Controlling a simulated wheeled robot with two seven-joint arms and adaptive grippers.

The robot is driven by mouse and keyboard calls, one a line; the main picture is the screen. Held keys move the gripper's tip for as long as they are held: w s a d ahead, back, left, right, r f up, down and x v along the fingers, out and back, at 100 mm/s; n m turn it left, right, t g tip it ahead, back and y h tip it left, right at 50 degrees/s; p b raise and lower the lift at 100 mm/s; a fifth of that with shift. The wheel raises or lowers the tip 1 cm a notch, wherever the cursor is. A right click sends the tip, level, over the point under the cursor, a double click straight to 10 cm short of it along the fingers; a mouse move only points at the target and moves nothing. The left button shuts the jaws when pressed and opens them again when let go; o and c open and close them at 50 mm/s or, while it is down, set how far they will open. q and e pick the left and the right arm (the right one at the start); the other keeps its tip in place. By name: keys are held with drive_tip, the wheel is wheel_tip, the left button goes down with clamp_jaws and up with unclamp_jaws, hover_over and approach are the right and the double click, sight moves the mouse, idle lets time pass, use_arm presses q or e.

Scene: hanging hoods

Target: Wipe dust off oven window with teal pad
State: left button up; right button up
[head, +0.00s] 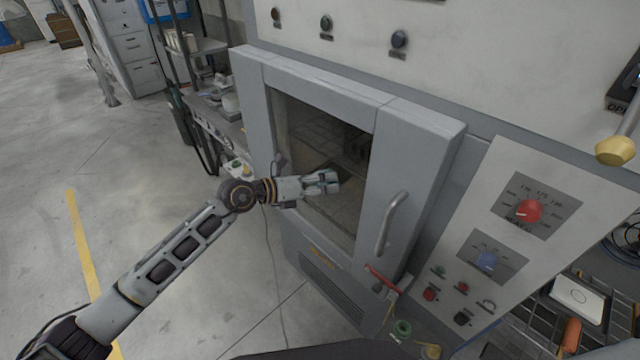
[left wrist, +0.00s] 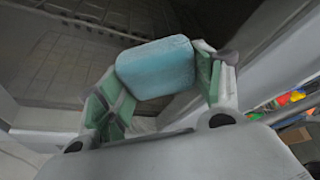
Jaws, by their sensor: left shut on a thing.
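My left gripper (head: 325,182) is in front of the oven window (head: 320,125), around its middle height. In the left wrist view my gripper (left wrist: 155,82) is shut on the teal pad (left wrist: 157,67), a rounded light-blue block between its green-lined fingers. The pad faces the dark window (left wrist: 60,55), behind which rack wires show. I cannot tell whether the pad touches the glass. In the head view the pad is mostly hidden by the fingers. The lower glass looks hazy brown; separate dust patches are hard to make out. My right gripper is not in view.
The oven door has a grey frame and a vertical handle (head: 390,222) right of the window. A slanted control panel (head: 515,170) with a red knob stands further right. A shelf rack (head: 210,95) is left of the oven. The floor at left is clear.

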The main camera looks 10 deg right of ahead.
use_arm(q)
drive_tip(key=shift+s+d, duration=0.5)
drive_tip(key=shift+s, duration=0.2)
drive_tip(key=shift+s+d, duration=0.5)
drive_tip(key=shift+s, duration=0.15)
drive_tip(key=shift+s+a, duration=0.1)
drive_tip(key=shift+a, duration=0.05)
drive_tip(key=shift+s+a, duration=0.85)
drive_tip(key=shift+a, duration=0.3)
drive_tip(key=shift+s+a, duration=0.8)
drive_tip(key=shift+a, duration=0.35)
drive_tip(key=shift+s+a, duration=0.45)
drive_tip(key=shift+a, duration=0.15)
drive_tip(key=shift+s+a, duration=0.4)
drive_tip(key=shift+a, duration=0.2)
